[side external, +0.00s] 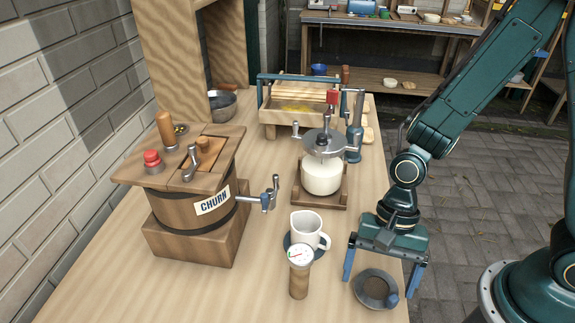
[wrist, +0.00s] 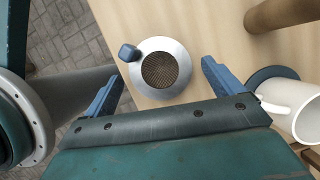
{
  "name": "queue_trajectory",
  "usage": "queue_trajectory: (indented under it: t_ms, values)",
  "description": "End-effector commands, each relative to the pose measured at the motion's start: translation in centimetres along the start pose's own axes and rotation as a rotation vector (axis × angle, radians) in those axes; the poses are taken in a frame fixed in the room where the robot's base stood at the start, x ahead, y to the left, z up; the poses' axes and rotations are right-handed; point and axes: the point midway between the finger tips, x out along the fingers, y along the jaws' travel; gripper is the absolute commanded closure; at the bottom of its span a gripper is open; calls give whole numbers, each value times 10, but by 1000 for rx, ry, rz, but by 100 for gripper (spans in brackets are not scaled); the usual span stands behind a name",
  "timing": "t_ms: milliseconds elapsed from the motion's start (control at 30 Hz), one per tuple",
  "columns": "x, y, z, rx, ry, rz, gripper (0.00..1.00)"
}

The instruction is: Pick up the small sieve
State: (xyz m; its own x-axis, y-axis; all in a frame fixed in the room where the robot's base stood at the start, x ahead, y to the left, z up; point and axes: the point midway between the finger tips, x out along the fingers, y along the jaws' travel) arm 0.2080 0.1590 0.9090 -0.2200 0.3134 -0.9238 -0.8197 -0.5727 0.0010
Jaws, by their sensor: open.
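The small sieve (side external: 374,290) is a shallow grey metal dish with a dark mesh and a short blue knob. It lies at the front right corner of the wooden table. In the wrist view the sieve (wrist: 165,68) is ahead of the fingers, with its knob (wrist: 129,53) at upper left. My gripper (side external: 385,275) is above the sieve, its blue fingers pointing down on either side of it in the side view.
A white mug (side external: 307,230) on a dark saucer and a wooden-handled dial thermometer (side external: 299,268) stand left of the sieve. The wooden churn (side external: 197,200) and a jar with a crank lid (side external: 322,172) stand farther off. The table edge is close on the right.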

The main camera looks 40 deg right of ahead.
Motion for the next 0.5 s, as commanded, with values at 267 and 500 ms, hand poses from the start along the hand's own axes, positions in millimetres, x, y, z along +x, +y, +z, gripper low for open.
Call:
queue_trajectory:
  t_ms: [267, 500]
  values:
    - [14, 0, 0, -1, 0, 1, 8]
    - [14, 0, 0, -1, 0, 0, 8]
